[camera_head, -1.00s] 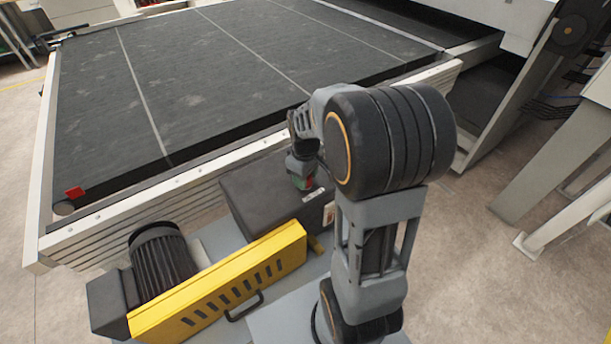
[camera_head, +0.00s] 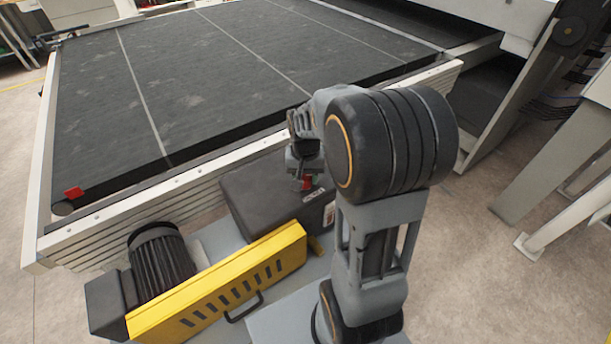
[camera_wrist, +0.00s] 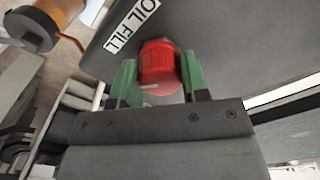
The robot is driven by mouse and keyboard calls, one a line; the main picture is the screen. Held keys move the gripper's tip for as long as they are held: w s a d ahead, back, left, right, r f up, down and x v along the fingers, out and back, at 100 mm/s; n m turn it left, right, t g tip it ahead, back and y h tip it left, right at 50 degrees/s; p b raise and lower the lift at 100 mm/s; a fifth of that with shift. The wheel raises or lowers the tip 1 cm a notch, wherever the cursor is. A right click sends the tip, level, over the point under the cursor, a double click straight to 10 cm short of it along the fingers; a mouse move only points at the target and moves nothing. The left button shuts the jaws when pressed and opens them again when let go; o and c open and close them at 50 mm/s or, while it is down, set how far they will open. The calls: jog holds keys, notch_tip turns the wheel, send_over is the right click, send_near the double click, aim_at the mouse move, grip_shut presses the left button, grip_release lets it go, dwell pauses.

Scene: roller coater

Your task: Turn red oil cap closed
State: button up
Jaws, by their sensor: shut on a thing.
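The red oil cap (camera_wrist: 160,66) sits on the dark grey box (camera_wrist: 232,38), beside a white "OIL FILL" label (camera_wrist: 132,24). A pale mark line shows on the cap's near side. My gripper (camera_wrist: 158,78) has a green finger on each side of the cap and is shut on it. In the head view, my gripper (camera_head: 303,172) points down at the top of the dark box (camera_head: 262,200), and a bit of red shows at its tip.
A yellow slotted guard (camera_head: 225,285) with a black handle and a black finned motor (camera_head: 160,255) stand left of the box. The wide black conveyor belt (camera_head: 230,75) with its pale side rail lies behind.

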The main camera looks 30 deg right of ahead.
aim_at(305, 175)
jog(key=m, duration=0.5)
jog(key=shift+m, duration=0.3)
jog(key=m, duration=0.5)
jog(key=shift+m, duration=0.3)
jog(key=o, duration=0.9)
notch_tip(305, 175, up, 14)
jog(key=shift+f, duration=0.1)
dwell(0.8)
